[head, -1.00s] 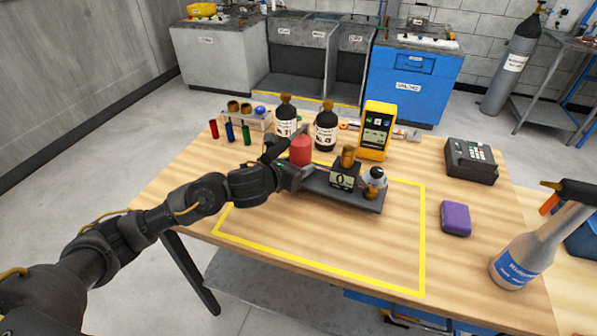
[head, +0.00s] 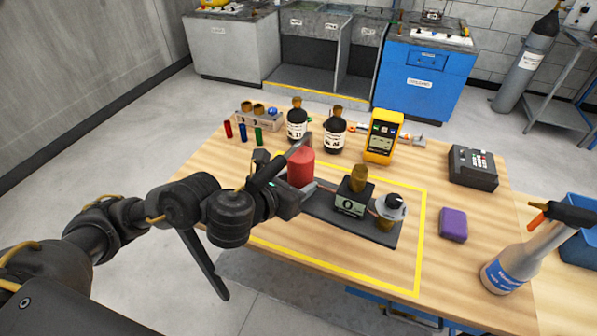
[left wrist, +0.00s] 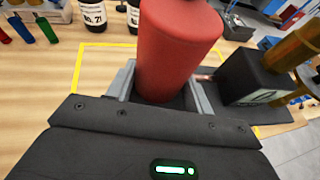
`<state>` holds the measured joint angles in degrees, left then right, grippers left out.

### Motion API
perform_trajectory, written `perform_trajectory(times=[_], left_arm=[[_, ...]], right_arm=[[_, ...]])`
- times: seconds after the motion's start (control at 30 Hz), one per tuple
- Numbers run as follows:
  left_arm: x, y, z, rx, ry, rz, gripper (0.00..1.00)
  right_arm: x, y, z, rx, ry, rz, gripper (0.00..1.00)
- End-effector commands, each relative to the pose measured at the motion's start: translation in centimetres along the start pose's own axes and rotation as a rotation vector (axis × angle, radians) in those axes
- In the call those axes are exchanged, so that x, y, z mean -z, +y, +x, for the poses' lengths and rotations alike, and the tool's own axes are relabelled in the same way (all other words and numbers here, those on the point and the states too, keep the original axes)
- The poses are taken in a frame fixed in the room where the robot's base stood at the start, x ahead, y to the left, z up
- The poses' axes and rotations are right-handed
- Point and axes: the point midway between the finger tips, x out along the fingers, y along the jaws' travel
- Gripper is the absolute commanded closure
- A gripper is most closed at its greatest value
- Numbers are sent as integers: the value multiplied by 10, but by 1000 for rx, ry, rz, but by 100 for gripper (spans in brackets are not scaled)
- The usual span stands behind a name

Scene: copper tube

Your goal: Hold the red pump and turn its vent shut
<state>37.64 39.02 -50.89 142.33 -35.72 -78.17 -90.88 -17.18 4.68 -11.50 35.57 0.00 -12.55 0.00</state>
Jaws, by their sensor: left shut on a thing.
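The red pump (head: 301,167) is an upright red cylinder at the left end of a dark base plate (head: 320,207). It also fills the middle of the left wrist view (left wrist: 175,45). My left gripper (head: 297,185) is shut on the pump, with a finger on either side of its lower part. On the same plate stand a black gauge box (head: 354,194) with a small display and a brass top, and a silver-and-brass fitting with a black top (head: 391,207). I cannot tell for sure which part is the vent. My right gripper is not in view.
A yellow taped outline (head: 421,230) surrounds the plate on the wooden table. Behind stand two dark bottles (head: 335,136), a yellow meter (head: 383,137) and small coloured tubes (head: 243,132). A purple block (head: 453,224), a black keypad device (head: 473,167) and a spray bottle (head: 520,262) are at right.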

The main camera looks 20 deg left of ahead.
Motion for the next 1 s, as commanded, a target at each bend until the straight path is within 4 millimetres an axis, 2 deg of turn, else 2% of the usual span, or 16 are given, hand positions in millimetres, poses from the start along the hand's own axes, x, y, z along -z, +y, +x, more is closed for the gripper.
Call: perform_trajectory(times=[0.03, 0.47, 1.0], left_arm=[[-5, -1, -2, 2, -8, -9, 100], [-5, -1, -3, 1, -9, -9, 100], [-16, 13, 24, 0, -11, -9, 100]], right_arm=[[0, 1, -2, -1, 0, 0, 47], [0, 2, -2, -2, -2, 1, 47], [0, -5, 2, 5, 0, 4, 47]])
